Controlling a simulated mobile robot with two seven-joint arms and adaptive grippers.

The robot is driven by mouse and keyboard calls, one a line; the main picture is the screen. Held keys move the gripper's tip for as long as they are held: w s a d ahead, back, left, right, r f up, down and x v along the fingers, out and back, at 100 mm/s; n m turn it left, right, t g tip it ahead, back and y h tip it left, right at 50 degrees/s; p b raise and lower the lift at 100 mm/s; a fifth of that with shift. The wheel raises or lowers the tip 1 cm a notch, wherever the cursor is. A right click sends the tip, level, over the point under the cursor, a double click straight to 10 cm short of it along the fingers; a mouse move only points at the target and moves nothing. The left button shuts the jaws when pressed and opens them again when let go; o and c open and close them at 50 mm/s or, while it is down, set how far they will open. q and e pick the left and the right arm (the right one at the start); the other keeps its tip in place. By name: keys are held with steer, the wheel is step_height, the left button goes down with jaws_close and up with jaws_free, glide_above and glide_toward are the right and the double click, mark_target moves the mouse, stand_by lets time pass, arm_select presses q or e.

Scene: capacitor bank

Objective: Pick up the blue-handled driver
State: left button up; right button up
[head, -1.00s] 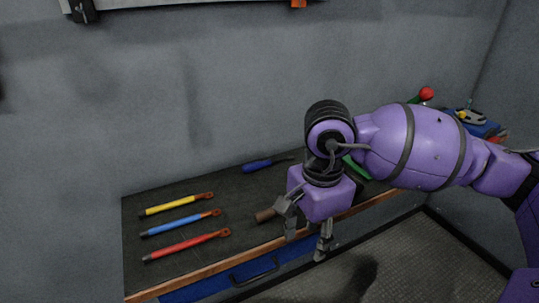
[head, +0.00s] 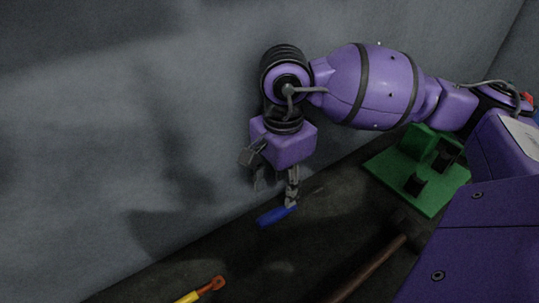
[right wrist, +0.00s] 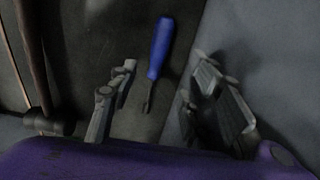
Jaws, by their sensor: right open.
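The blue-handled driver (head: 272,216) lies on the dark bench top close to the grey wall. My right gripper (head: 272,188) is open and empty above and just behind it, and one finger overlaps the driver's right end in the head view. In the right wrist view the driver (right wrist: 160,50) lies ahead of the open fingers (right wrist: 160,85), its blue handle pointing away and its dark shaft reaching back between them. I cannot tell whether a finger touches it. My left gripper is not in view.
A hammer with a brown handle (head: 366,272) lies on the bench (head: 310,240) in front. A green stand (head: 420,165) with dark posts is at the right. A yellow tool with an orange end (head: 203,290) is at the lower left. The grey wall (head: 120,120) is close behind the gripper.

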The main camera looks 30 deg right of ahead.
mark_target(280, 209)
steer(key=shift+f, duration=0.25)
steer(key=shift+s+f, duration=0.1)
steer(key=shift+f, duration=0.25)
steer(key=shift+s+f, duration=0.35)
steer(key=shift+f, duration=0.5)
steer(key=f, duration=0.3)
steer(key=shift+w+f, duration=0.2)
steer(key=shift+f, duration=0.65)
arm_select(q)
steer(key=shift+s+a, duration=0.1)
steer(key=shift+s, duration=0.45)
arm_select(e)
jaws_close()
